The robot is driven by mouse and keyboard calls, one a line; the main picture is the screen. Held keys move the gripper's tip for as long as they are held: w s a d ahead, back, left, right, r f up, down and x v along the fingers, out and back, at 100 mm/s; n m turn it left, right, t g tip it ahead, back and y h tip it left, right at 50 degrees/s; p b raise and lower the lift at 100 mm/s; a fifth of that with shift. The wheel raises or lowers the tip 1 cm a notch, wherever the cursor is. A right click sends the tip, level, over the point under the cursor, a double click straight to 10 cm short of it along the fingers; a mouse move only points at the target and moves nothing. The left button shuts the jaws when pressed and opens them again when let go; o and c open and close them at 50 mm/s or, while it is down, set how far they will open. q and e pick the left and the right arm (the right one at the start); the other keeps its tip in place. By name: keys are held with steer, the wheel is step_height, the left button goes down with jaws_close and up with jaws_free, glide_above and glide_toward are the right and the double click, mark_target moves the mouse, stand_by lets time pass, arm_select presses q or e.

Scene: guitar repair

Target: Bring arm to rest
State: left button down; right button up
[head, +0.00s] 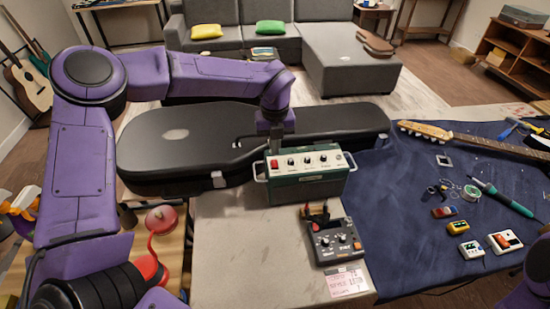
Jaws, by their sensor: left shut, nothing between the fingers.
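My left arm comes in from the left and reaches across the black guitar case (165,150). My left gripper (275,143) points down, shut and empty, at the back left edge of the green amplifier box (308,186). I cannot tell whether its tips touch the box or the case. The box has a pale top panel with knobs and a red switch. My right gripper is out of view; only a purple part of my right arm shows at the bottom right corner.
A black device with knobs (335,240) stands in front of the box. A dark blue mat (400,255) holds a guitar neck (480,142), a soldering iron (505,200) and small pedals (472,249). Bare worktop (235,245) lies left of the device. A grey sofa (240,45) stands behind.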

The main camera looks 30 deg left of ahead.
arm_select(q)
step_height(320, 180, up, 2)
steer(key=shift+r+p, duration=0.15)
steer(key=shift+p, duration=0.4)
